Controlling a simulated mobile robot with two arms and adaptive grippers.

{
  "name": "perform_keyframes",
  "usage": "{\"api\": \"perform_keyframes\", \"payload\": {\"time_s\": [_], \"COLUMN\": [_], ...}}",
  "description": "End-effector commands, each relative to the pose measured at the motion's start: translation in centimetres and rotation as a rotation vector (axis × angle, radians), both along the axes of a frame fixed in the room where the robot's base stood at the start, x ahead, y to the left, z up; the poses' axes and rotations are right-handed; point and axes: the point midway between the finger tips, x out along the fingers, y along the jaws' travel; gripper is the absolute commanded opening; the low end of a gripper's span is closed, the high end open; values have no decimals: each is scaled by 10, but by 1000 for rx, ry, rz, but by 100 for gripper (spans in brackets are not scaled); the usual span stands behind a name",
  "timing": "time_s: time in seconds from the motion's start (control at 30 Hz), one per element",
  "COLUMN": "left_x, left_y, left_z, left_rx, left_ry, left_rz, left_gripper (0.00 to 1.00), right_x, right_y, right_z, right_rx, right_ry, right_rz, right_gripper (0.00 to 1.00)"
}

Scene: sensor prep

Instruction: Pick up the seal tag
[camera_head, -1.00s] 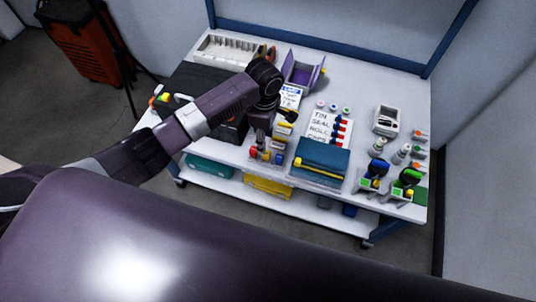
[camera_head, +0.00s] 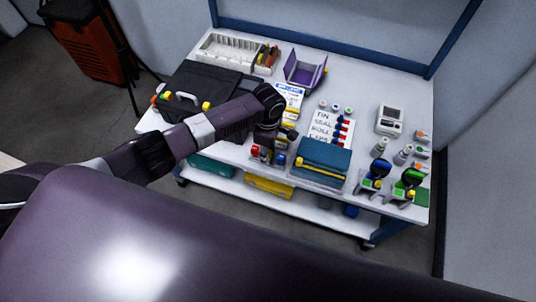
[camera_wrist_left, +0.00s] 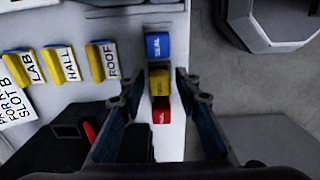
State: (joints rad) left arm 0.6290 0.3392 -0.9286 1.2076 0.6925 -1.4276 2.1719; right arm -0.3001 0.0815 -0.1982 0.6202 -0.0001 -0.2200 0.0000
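In the left wrist view, the blue seal tag (camera_wrist_left: 158,46), lettered SEAL, lies at the end of a short row. A yellow tag (camera_wrist_left: 160,88) and a red tag (camera_wrist_left: 162,112) are next to it in the row. My left gripper (camera_wrist_left: 160,82) is open, with one finger on each side of the row. The yellow tag shows between the fingertips, and the blue tag is just past them. In the head view, my left gripper (camera_head: 268,139) is low over the front of the table, partly hiding the tags; the blue tag (camera_head: 281,159) shows beside it. My right gripper is not in view.
Several yellow tags lettered LAB, HALL and ROOF (camera_wrist_left: 111,62) stand left of the row. In the head view, a dark blue box (camera_head: 322,158) is close on the right and a black case (camera_head: 200,88) is on the left. A white list card (camera_head: 326,125) lies behind the box.

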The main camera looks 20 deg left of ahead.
Motion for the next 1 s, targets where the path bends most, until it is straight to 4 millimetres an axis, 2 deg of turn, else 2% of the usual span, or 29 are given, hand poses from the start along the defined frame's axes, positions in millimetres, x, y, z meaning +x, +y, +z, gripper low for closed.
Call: {"api": "perform_keyframes", "payload": {"time_s": [0.03,0.17,0.53,0.67,0.87,1.0], "left_x": [0,0,0,0,1,1], "left_y": [0,0,0,0,0,-1], "left_z": [0,0,1,7,35,71], "left_rx": [0,0,0,-1,-2,-4], "left_ry": [0,0,0,0,-2,-5], "left_rz": [0,0,0,0,0,-2], "left_gripper": [23,8,8,8,8,8], "right_x": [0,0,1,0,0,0], "right_y": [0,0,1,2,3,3], "right_z": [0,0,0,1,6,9], "right_rx": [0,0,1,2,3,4], "right_ry": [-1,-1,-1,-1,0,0], "right_rz": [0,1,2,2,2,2], "right_gripper": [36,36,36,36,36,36]}}
